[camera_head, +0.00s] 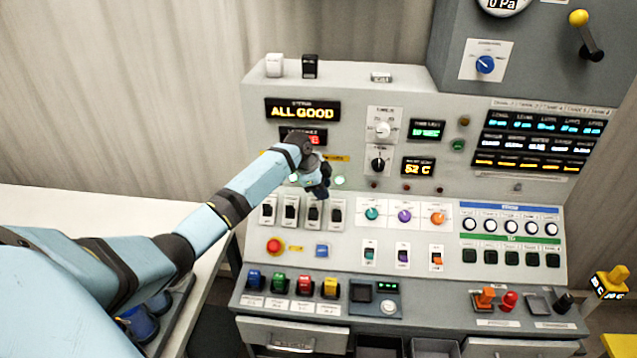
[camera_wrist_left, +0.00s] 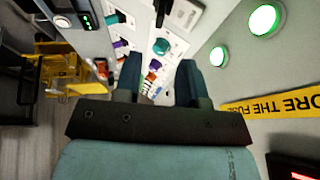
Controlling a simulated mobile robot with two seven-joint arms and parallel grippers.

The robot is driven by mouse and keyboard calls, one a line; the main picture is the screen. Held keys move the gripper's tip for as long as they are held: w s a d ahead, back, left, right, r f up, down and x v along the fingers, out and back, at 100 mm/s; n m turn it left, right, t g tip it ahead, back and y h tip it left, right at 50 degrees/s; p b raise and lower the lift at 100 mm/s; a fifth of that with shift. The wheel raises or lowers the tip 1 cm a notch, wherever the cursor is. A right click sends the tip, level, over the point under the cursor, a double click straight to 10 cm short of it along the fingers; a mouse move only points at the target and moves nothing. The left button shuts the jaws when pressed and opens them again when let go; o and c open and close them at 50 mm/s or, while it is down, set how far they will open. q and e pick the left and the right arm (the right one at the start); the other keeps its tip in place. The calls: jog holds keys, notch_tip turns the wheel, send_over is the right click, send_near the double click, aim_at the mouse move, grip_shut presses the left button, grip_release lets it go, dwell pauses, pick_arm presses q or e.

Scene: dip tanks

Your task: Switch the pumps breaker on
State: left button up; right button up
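A row of several breaker switches with black levers on white plates sits on the left of the sloped panel; the rightmost breaker (camera_head: 336,213) and the one left of it (camera_head: 314,214) are just below my left gripper (camera_head: 319,188). Their labels are too small to read, so I cannot tell which is the pumps breaker. In the left wrist view, my left gripper (camera_wrist_left: 160,70) has its two fingers apart with nothing between them. A black lever-like part (camera_wrist_left: 163,8) lies beyond the fingertips. My right gripper is not in view.
Green lamps (camera_wrist_left: 218,56) and a yellow warning strip (camera_wrist_left: 285,106) are close beside the gripper. A red button (camera_head: 274,246) and a blue button (camera_head: 321,251) lie below the breakers. Coloured knobs (camera_head: 404,215) are to the right. The display (camera_head: 303,111) reads ALL GOOD.

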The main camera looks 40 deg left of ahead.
pick_arm(q)
jog(key=v, duration=0.3)
jog(key=shift+s+r, duration=0.1)
jog(key=shift+r, duration=0.2)
dwell(0.3)
